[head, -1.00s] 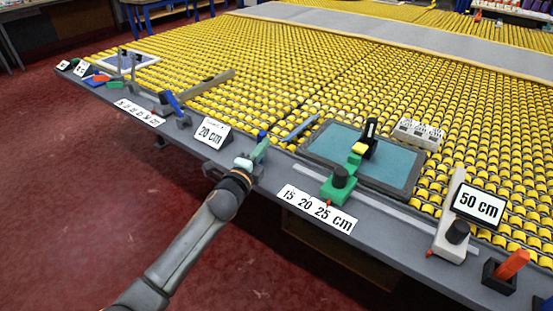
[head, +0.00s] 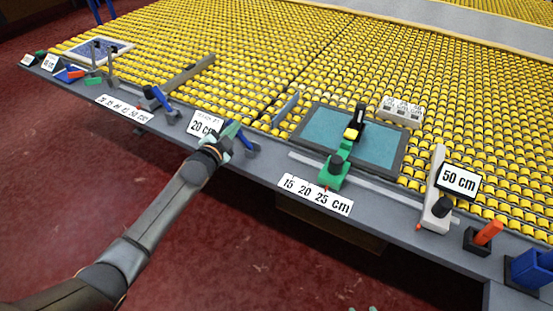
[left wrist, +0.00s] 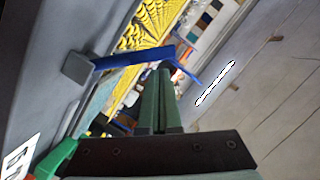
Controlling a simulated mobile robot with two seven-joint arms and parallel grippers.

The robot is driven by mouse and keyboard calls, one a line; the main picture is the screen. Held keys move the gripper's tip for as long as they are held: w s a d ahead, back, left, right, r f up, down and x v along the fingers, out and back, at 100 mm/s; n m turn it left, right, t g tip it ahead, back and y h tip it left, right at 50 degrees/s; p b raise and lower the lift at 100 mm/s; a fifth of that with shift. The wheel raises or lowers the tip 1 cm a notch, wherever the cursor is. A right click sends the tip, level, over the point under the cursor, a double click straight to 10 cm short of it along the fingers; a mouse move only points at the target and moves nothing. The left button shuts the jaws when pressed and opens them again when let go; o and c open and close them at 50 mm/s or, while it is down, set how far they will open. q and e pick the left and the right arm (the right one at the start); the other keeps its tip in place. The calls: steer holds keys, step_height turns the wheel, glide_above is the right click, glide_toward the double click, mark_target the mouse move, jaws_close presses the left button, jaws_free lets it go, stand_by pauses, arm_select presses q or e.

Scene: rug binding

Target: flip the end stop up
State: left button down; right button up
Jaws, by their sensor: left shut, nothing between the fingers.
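A blue lever (head: 243,137) on a grey foot, which looks like the end stop, sits on the table's front ledge right of the 20 cm sign. It leans up and to the left. My left gripper (head: 233,129) is right beside it, on its left, with green fingers shut and empty. In the left wrist view the blue lever (left wrist: 130,58) reaches from its grey block across the tips of the shut fingers (left wrist: 163,72). I cannot tell whether they touch. Two small greenish tips, perhaps my right gripper (head: 362,308), show at the bottom edge.
The 20 cm sign (head: 203,124) stands close to my left gripper. A blue bar (head: 285,108) lies behind the lever. A teal mat (head: 325,128) with a green clamp (head: 333,170) is to the right. Another blue lever (head: 160,97) stands farther left.

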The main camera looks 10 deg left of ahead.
arm_select(q)
steer(key=shift+w+a+f, duration=0.15)
steer(key=shift+a+f, duration=0.05)
steer(key=shift+a, duration=0.2)
arm_select(e)
steer(key=shift+r, duration=0.15)
arm_select(q)
steer(key=shift+a, duration=0.1)
arm_select(e)
steer(key=shift+r, duration=0.1)
